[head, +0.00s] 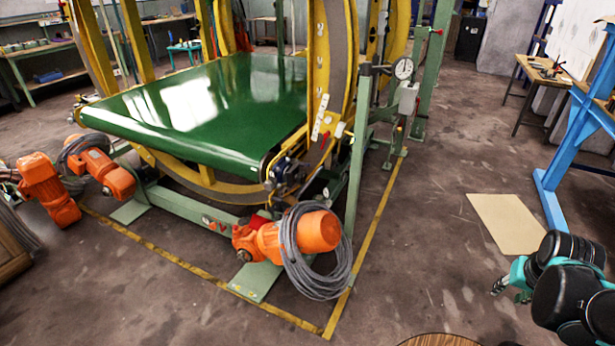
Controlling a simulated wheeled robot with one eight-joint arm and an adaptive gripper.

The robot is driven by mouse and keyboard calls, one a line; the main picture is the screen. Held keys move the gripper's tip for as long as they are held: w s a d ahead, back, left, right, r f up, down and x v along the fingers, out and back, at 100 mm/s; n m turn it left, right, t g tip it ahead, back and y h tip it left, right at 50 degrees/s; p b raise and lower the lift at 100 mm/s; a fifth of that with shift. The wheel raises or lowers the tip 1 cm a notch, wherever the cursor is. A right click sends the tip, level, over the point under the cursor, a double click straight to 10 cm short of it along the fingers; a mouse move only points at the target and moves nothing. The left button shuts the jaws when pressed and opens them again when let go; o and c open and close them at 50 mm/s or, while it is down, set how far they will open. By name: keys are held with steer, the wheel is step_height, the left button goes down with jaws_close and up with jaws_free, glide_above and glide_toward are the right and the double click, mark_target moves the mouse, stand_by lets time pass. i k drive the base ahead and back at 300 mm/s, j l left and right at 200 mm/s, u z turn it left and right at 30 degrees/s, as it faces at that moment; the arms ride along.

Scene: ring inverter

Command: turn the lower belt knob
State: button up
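The ring inverter has a green belt (215,105) inside yellow rings (335,60). I cannot pick out the lower belt knob for sure. A round white gauge (403,68) and a grey box (408,98) sit on the green posts at the machine's right. A dark fitting with small parts (288,170) is at the belt's near right corner. My gripper (509,290) is at the lower right, over bare floor and well apart from the machine. It looks empty, but its fingers are too small and partly hidden to tell open from shut.
An orange motor with coiled grey cable (318,262) juts out at the machine's near corner. More orange motors (50,190) stand at left. Yellow floor tape (375,225) borders the machine. A blue frame (552,190) stands at right. The floor between is clear, with a flat tan sheet (507,224).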

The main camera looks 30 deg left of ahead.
mark_target(301, 178)
steer(key=i, duration=3.6)
steer(key=i+l+u, duration=0.2)
steer(key=i, duration=0.2)
steer(key=i+u, duration=0.25)
steer(key=i+l+u, duration=0.2)
steer(key=i+l, duration=0.15)
steer(key=i+u, duration=0.1)
steer(key=u, duration=3.4)
steer(key=i+l+u, duration=0.1)
steer(key=l+u, duration=0.15)
steer(key=l, duration=0.15)
steer(key=l+u, duration=0.25)
steer(key=l, duration=0.2)
steer(key=i+l+u, duration=0.5)
steer(key=l, duration=0.3)
steer(key=i, duration=0.05)
